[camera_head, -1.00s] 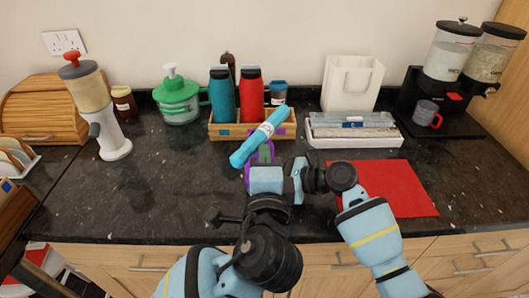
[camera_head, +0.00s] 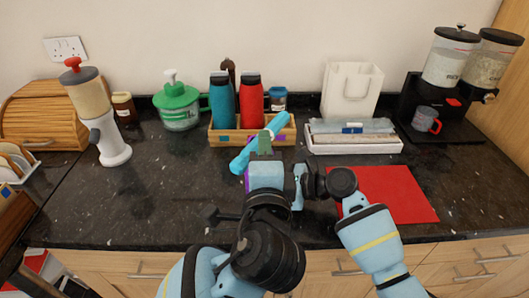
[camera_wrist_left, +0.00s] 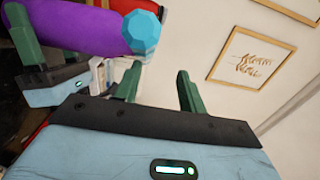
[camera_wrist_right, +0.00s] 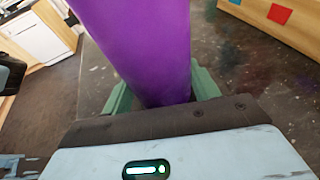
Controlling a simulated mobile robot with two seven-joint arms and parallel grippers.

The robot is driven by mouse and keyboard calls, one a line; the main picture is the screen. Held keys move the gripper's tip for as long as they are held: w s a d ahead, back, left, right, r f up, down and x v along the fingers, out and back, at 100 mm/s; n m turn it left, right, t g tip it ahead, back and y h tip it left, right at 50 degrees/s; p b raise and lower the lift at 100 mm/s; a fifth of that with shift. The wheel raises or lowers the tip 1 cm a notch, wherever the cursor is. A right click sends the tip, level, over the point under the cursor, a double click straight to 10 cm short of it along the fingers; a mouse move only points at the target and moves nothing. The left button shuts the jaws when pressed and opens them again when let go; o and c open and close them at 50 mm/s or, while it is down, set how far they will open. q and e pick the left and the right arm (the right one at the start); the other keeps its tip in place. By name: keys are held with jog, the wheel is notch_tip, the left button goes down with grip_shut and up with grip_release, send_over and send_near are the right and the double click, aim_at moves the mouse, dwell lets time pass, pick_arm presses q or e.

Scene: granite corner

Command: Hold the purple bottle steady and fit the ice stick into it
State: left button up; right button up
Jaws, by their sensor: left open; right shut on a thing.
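The purple bottle (camera_wrist_right: 150,40) is between the fingers of my right gripper (camera_wrist_right: 160,95), which is shut on it. The light-blue ice stick (camera_head: 242,160) slants up to the right beyond my left fingers. In the left wrist view its faceted end (camera_wrist_left: 141,35) is at the end of the purple bottle (camera_wrist_left: 75,28). I cannot tell whether it is inside the bottle or just in front of it. My left fingers are open, with nothing between them.
Behind stands a wooden crate (camera_head: 228,137) with a teal bottle (camera_head: 222,102) and a red bottle (camera_head: 251,103). A white tray (camera_head: 350,147) and a red mat (camera_head: 400,195) are to the right.

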pick_arm(q)
jog(key=s, duration=1.2)
jog(key=w+a+f+m+g+h, duration=0.3)
jog(key=w+a+f+m+h, duration=0.3)
jog(key=a+f+h, duration=0.15)
jog(key=s+a+r+m+g+h, duration=0.1)
jog(key=a+r+m+g+h, duration=0.1)
jog(key=a+r+h, duration=0.3)
jog(key=shift+s+a+m, duration=0.2)
jog(key=shift+a+m, duration=0.3)
jog(key=shift+a, duration=0.75)
